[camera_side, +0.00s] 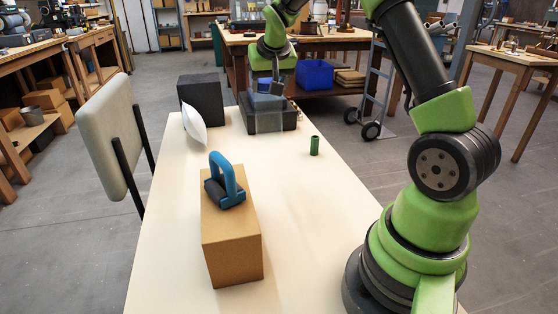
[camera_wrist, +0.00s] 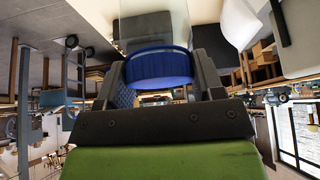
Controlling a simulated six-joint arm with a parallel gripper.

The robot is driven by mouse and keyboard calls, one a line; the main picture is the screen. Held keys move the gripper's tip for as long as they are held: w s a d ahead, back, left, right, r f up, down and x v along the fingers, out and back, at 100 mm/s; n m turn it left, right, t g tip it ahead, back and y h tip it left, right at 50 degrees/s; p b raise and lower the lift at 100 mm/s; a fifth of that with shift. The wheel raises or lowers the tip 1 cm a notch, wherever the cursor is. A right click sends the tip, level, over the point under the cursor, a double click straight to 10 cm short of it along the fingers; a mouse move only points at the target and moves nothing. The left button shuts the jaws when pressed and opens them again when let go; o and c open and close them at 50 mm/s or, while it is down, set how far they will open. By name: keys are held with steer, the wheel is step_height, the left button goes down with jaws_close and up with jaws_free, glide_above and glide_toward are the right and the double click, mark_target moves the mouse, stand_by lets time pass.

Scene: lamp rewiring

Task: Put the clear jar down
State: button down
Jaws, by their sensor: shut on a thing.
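The clear jar (camera_side: 268,122) is see-through, with a blue lid. In the side view it is near the far end of the pale table, in front of or over a low dark tray (camera_side: 290,116); I cannot tell whether its base touches anything. My gripper (camera_side: 272,88) is above the jar and shut on it at the lid. In the wrist view the blue lid (camera_wrist: 158,70) lies between the two dark fingers of my gripper (camera_wrist: 160,82), and the clear body runs off toward the top edge. The jar looks roughly upright.
A black box (camera_side: 202,98) and a white cushion-like piece (camera_side: 194,127) stand left of the tray. A small green cylinder (camera_side: 315,145) stands to its right. A cardboard box (camera_side: 232,238) bearing a blue-handled object (camera_side: 225,182) stands nearer. The right middle of the table (camera_side: 300,205) is clear.

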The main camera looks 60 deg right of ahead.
steer(key=s+d, duration=0.3)
steer(key=s, duration=0.1)
step_height(320, 180, down, 10)
steer(key=shift+m, duration=0.4)
steer(key=shift+s, duration=0.1)
steer(key=shift+c, duration=1.2)
jaws_free()
steer(key=shift+r, duration=0.1)
